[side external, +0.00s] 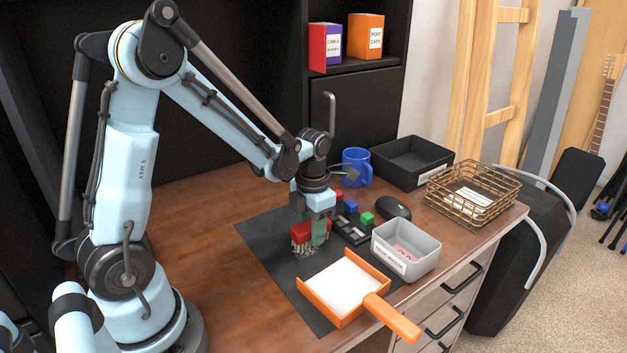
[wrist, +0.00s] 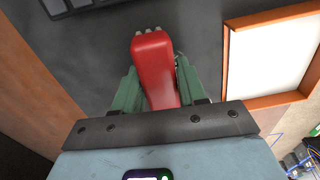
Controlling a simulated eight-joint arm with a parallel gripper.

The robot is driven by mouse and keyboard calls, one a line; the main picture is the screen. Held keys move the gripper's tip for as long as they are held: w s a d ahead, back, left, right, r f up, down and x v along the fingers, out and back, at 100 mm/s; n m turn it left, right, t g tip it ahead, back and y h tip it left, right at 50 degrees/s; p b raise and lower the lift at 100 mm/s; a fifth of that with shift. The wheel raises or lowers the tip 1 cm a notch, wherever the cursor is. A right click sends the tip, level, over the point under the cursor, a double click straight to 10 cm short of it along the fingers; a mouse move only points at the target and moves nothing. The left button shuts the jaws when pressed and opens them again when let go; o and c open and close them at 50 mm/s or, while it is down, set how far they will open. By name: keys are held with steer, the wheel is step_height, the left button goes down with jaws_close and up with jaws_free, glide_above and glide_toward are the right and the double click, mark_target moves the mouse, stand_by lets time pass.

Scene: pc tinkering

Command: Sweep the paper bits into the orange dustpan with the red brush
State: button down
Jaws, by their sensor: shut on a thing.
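My gripper (side external: 317,225) is over the dark mat and shut on the red brush (side external: 301,232), whose pale bristles point down at the mat. In the wrist view the red brush (wrist: 155,62) lies between the green fingers of my gripper (wrist: 156,82), with bristle tips showing at its far end. The orange dustpan (side external: 378,304) lies at the mat's front, its handle toward the lower right. Its inside is white. It also shows at the right of the wrist view (wrist: 227,70). I cannot make out separate paper bits; pale specks by the bristles are too small to tell.
A grey bin (side external: 424,262) with pinkish bits stands right of the dustpan. Behind the brush are a dark tray with coloured blocks (side external: 352,228) and a black mouse (side external: 396,206). A blue mug (side external: 356,165), black box (side external: 411,160) and wire basket (side external: 472,205) stand farther back.

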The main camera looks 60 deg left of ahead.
steer(key=shift+d, duration=0.35)
steer(key=shift+a+r, duration=0.1)
steer(key=shift+r, duration=0.75)
steer(key=shift+s+a+r, duration=0.15)
steer(key=shift+s+r, duration=0.05)
steer(key=shift+r, duration=0.05)
steer(key=s+r+h, duration=0.1)
steer(key=s+r, duration=0.9)
steer(key=s, duration=0.2)
steer(key=s+a+f, duration=0.1)
steer(key=a+f, duration=0.1)
steer(key=a, duration=0.2)
steer(key=s+a+f, duration=0.1)
steer(key=a+f, duration=0.2)
steer(key=a, duration=0.1)
steer(key=s+a+f, duration=0.1)
steer(key=a+f, duration=0.1)
steer(key=a, duration=0.1)
steer(key=shift+s+a+f, duration=0.1)
steer(key=shift+a+f, duration=0.1)
steer(key=shift+a, duration=0.2)
steer(key=shift+f, duration=2)
